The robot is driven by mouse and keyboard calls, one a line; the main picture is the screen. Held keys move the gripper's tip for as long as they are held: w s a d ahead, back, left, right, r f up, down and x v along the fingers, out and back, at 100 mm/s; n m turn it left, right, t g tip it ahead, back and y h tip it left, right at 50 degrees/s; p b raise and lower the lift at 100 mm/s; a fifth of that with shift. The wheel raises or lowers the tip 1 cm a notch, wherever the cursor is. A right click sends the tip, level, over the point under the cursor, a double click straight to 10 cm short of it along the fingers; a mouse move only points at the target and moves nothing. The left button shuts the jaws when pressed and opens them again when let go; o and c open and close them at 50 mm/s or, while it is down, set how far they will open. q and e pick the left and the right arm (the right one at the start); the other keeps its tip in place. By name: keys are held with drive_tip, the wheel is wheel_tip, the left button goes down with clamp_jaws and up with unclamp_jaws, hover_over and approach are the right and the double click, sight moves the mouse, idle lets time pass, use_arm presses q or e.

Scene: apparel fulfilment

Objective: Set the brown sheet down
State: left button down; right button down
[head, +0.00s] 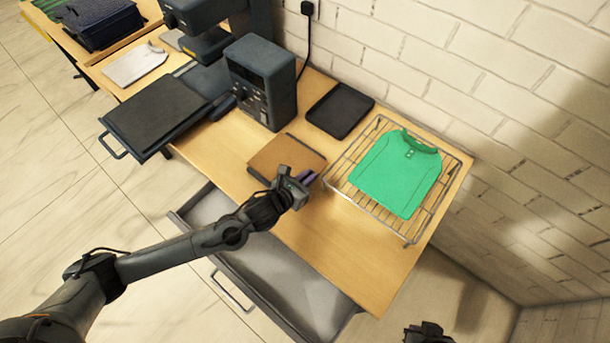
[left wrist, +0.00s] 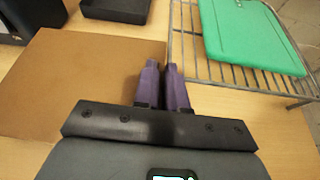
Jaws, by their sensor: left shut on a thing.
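The brown sheet (head: 284,155) is a flat, square piece over the wooden table, between the dark control box and the wire rack. It also shows in the left wrist view (left wrist: 85,75), to the left of the fingers. My left gripper (head: 307,178) is at the sheet's right edge. Its purple fingers (left wrist: 164,88) are nearly together, shut on that edge. A dark strip shows along the sheet's near side; I cannot tell whether the sheet touches the table. A dark part of what seems my right gripper (head: 429,333) shows at the bottom edge, its fingers unclear.
A green shirt (head: 395,175) lies on a wire rack (head: 412,234) to the right. A black tray (head: 340,110) and a dark control box (head: 262,82) stand behind the sheet. An open grey drawer (head: 290,285) is below the table's front. The table's (head: 345,265) front right is clear.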

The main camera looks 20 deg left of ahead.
sight(309, 167)
use_arm(q)
drive_tip(key=w+a+f, duration=0.2)
drive_tip(key=w, duration=0.1)
drive_tip(key=shift+w+f, duration=0.2)
drive_tip(key=shift+f+b, duration=0.45)
drive_tip(key=shift+f, duration=1.6)
drive_tip(key=c, duration=1.2)
unclamp_jaws()
